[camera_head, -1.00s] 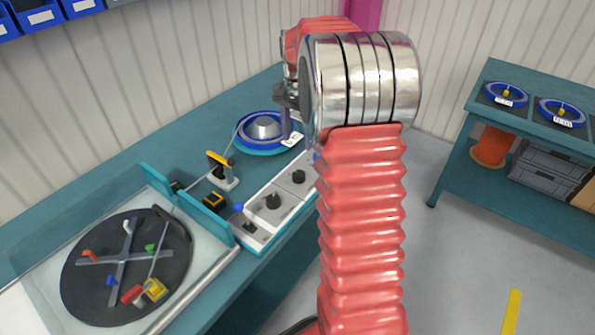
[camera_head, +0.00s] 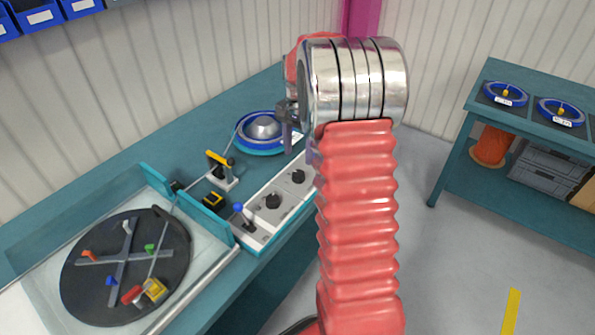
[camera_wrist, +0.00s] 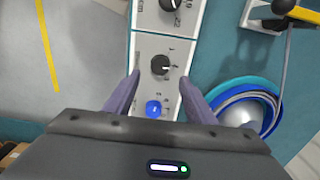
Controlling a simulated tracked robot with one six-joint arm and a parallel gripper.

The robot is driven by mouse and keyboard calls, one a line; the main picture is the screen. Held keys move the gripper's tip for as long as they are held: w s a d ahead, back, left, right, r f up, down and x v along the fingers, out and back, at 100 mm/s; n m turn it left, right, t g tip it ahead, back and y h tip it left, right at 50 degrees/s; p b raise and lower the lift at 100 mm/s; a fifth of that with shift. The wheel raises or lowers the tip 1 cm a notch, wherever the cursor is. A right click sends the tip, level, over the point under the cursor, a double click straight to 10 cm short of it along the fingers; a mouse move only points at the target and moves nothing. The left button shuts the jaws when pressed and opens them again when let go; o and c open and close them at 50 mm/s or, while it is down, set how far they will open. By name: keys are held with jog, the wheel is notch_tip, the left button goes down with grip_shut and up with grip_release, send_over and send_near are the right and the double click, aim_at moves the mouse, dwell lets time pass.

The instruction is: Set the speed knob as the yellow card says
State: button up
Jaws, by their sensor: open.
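A white control panel (camera_wrist: 146,45) runs up the middle of the wrist view. On it a black knob (camera_wrist: 160,64) sits inside a printed number scale, with a blue button (camera_wrist: 153,108) below it. A second black knob (camera_wrist: 170,3) is at the top edge, by the marks "22" and "cm". In the head view two knobs (camera_head: 298,176) (camera_head: 273,201) show on the panel. My gripper (camera_wrist: 161,80) is open and empty, its fingers on either side of the near knob and button; contact cannot be told. No yellow card is recognisable, and the knob's setting is unclear.
A blue-tipped lever (camera_head: 238,207) stands at the panel's near end. A blue reel (camera_head: 263,130) is beside the panel, with a yellow-topped cable guide (camera_head: 219,160) nearby. A black turntable (camera_head: 125,270) is at lower left. Another bench (camera_head: 540,105) with reels stands at right.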

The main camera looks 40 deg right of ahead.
aim_at(298, 173)
notch_tip(298, 173, down, 8)
jog(key=shift+f, duration=0.15)
dwell(0.3)
jog(key=shift+c, duration=0.6)
jog(key=c, duration=0.9)
jog(key=shift+a, duration=0.15)
